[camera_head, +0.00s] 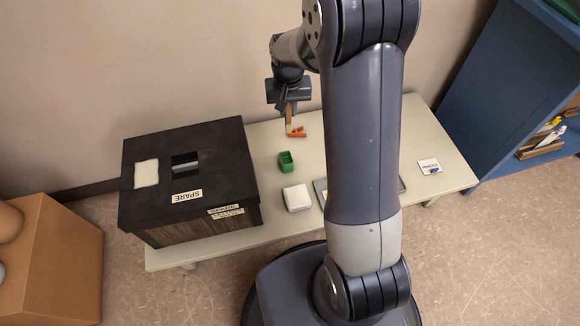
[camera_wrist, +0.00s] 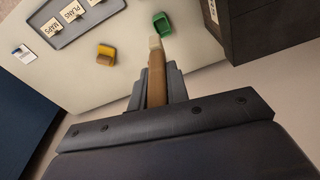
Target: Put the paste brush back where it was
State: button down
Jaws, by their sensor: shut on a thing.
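My gripper (camera_head: 288,106) is shut on the paste brush (camera_wrist: 157,78) and holds it above the table's back part. The brush has a brown wooden handle and a pale tip pointing away from the gripper. In the head view the brush (camera_head: 289,116) hangs down below the jaws. In the wrist view its tip appears just short of a small green holder (camera_wrist: 162,23), which also stands on the table in the head view (camera_head: 286,161). An orange holder (camera_head: 297,132) sits close to the brush in the head view and left of it in the wrist view (camera_wrist: 106,54).
A black box (camera_head: 225,150) marked SPARE, with a slot on top, stands at the table's left. A white block (camera_head: 297,197) and a grey tray (camera_wrist: 61,40) with labelled cards lie in front, the tray partly hidden by my arm. A blue cabinet (camera_head: 500,90) stands right.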

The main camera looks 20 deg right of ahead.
jog(key=w+f+m+b, duration=0.1)
jog(key=f+b, duration=0.3)
jog(key=f, duration=0.4)
jog(key=w+f+m+b, duration=0.1)
jog(key=f+b, duration=0.3)
jog(key=f, duration=0.5)
jog(key=w+f+b, duration=0.3)
jog(key=f+b, duration=0.2)
jog(key=f, duration=0.3)
jog(key=shift+d+f+m, duration=0.2)
jog(key=shift+f+m, duration=0.05)
jog(key=shift+m, duration=0.15)
jog(key=shift+f, duration=0.2)
jog(key=c, duration=1.4)
grip_release()
jog(key=shift+o, duration=0.2)
notch_tip(320, 180, up, 12)
jog(key=s+p, duration=0.1)
jog(key=p, duration=0.3)
jog(key=shift+s+a+r, duration=0.15)
jog(key=shift+a, duration=0.1)
